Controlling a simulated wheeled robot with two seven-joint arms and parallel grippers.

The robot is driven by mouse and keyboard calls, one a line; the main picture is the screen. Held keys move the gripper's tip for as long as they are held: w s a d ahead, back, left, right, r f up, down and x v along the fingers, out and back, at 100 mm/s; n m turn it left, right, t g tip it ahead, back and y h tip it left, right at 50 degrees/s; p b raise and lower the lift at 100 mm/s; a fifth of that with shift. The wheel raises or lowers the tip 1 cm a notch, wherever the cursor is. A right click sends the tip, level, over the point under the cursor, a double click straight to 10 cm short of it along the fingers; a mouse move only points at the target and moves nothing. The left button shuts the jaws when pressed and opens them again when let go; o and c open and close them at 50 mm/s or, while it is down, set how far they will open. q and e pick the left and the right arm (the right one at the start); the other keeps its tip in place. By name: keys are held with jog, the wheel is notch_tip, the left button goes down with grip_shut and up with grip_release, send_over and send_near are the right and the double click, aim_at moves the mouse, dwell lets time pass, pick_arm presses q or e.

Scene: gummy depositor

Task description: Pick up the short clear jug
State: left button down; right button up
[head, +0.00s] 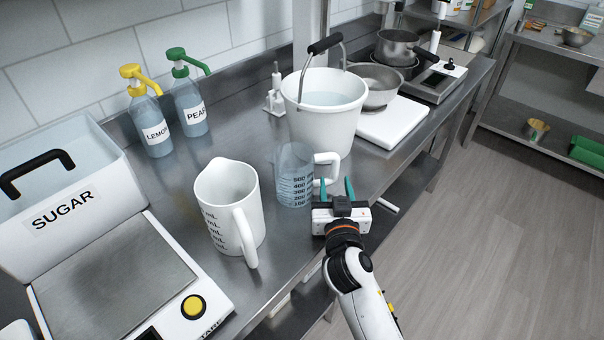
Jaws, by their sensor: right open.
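The short clear jug (294,176) stands upright on the steel counter in the middle of the head view. It is bluish and see-through, with dark volume marks up to 500 and a pale handle (331,168) on its right side. My right gripper (336,188) is open at the jug's handle side. Its two teal fingers point away from me, one on each side of the handle's lower part in the picture. I cannot tell whether they touch it. My left gripper is not in view.
A taller white jug (225,205) stands close left of the clear jug. A white bucket (325,115) of liquid stands just behind it. A sugar bin (65,215), a scale (115,280) and pump bottles (152,125) are left. The counter's front edge (300,262) is near my right arm.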

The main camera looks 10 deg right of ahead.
aim_at(335, 176)
jog(key=w, duration=0.2)
jog(key=w+d+p, duration=0.1)
jog(key=shift+w, duration=0.35)
jog(key=shift+w+f, duration=0.15)
jog(key=shift+w, duration=0.4)
jog(key=shift+s, duration=0.1)
jog(key=shift+c, duration=1.1)
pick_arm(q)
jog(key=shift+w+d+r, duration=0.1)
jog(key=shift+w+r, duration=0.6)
pick_arm(e)
grip_shut()
